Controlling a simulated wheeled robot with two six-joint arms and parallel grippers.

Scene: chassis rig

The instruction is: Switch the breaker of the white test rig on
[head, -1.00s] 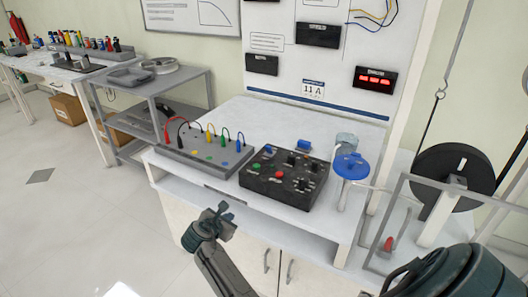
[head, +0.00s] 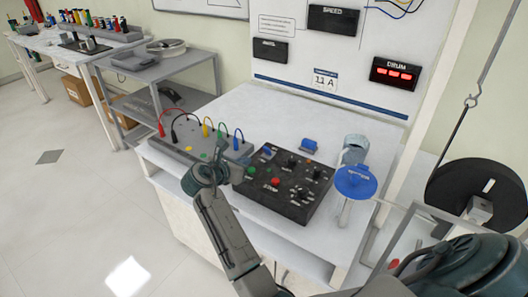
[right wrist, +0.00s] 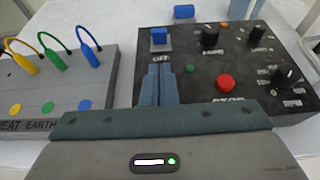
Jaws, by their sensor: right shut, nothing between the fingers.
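The white test rig (head: 237,115) is a white bench with a back panel. A black control box (head: 312,207) on it carries a red STOP button (right wrist: 227,84), a green button (right wrist: 190,69), black knobs and a blue switch (right wrist: 159,38) marked LIFT. Another blue switch (head: 309,145) stands on the bench behind the box; I cannot tell which part is the breaker. My right gripper (right wrist: 158,70) is shut and empty, its tips just short of the LIFT switch in the right wrist view. In the head view it (head: 208,176) covers part of the grey box's front. My left gripper is not in view.
A grey box (head: 168,152) with plugged coloured leads sits left of the control box. A blue disc on a post (head: 355,182) stands right of it, near a clear jar (head: 355,147). A black drum (head: 475,190) is at far right. The white top behind is mostly clear.

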